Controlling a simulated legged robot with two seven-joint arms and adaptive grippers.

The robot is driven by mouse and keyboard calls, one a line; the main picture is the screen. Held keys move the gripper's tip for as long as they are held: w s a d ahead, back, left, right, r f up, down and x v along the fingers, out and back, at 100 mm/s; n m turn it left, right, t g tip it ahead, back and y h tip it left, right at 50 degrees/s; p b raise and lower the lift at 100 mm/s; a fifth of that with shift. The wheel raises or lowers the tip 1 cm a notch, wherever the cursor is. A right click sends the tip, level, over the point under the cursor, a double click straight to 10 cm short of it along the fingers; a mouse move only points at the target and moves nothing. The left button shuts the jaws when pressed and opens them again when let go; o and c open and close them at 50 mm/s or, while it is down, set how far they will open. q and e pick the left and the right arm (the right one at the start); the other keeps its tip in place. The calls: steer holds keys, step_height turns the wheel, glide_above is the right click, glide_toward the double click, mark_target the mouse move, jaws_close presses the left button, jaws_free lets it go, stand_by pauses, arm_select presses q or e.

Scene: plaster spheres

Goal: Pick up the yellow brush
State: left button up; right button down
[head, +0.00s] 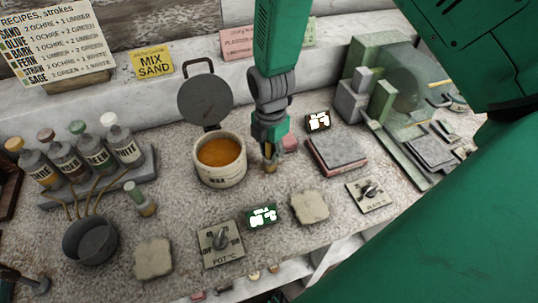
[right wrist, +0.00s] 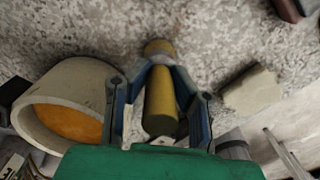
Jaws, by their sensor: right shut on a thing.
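My right gripper (head: 268,158) points down at the counter, just right of the white pot of orange wax (head: 220,160). It is shut on the yellow brush (head: 270,167), which is mostly hidden by the fingers in the head view. In the right wrist view the brush (right wrist: 160,98) is a yellow cylinder between the two fingers (right wrist: 162,105). A pale band crosses it near its far end. I cannot tell whether the brush touches the counter. My left gripper is not in view.
A green-banded brush or bottle (head: 139,199) stands left of the pot. A rack of labelled bottles (head: 90,155) is further left, with a dark bowl (head: 90,241) in front. A flat grey block (head: 337,152) lies to the right. Switch panels (head: 221,243) line the front.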

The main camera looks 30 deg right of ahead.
steer(key=r, duration=0.8)
steer(key=shift+d+r, duration=0.3)
steer(key=shift+r, duration=0.1)
steer(key=shift+a+r, duration=0.2)
steer(key=shift+r, duration=0.45)
steer(key=shift+d+f, duration=0.1)
steer(key=shift+d, duration=0.15)
steer(key=shift+a, duration=0.15)
stand_by(0.8)
